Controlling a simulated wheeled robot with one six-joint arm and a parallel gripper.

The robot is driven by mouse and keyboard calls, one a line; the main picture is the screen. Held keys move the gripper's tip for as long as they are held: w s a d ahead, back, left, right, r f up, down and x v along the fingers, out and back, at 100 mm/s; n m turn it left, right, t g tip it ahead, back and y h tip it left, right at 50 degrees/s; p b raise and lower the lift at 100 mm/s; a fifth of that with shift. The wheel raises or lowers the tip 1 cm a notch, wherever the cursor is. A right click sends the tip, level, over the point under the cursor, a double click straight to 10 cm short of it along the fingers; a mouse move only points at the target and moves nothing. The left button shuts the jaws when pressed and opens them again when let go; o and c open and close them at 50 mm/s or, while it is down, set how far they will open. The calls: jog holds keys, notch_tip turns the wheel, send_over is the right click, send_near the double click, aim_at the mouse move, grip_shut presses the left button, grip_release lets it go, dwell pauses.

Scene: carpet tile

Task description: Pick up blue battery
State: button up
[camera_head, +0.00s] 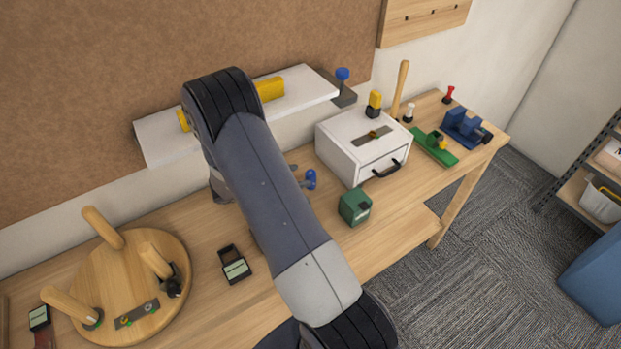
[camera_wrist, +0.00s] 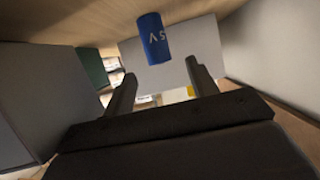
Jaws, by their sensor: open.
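The blue battery (camera_wrist: 153,38) is a short cylinder with pale lettering, at the top middle of the wrist view. It lies ahead of my gripper (camera_wrist: 160,70), roughly in line with the gap between the fingers. The two dark fingers are apart, with nothing held between them. The battery looks clear of both fingertips.
A white drawer box (camera_head: 348,148) and a green box (camera_head: 355,207) stand right of my arm on the wooden bench (camera_head: 400,215). A white shelf (camera_head: 160,140) is behind my arm. A round wooden board (camera_head: 90,275) with handles and a dark meter (camera_head: 234,264) lie left.

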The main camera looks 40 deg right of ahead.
aim_at(309, 174)
jog(key=x, duration=0.4)
jog(key=shift+p, duration=0.35)
jog(key=shift+c, duration=0.4)
jog(key=c, duration=1)
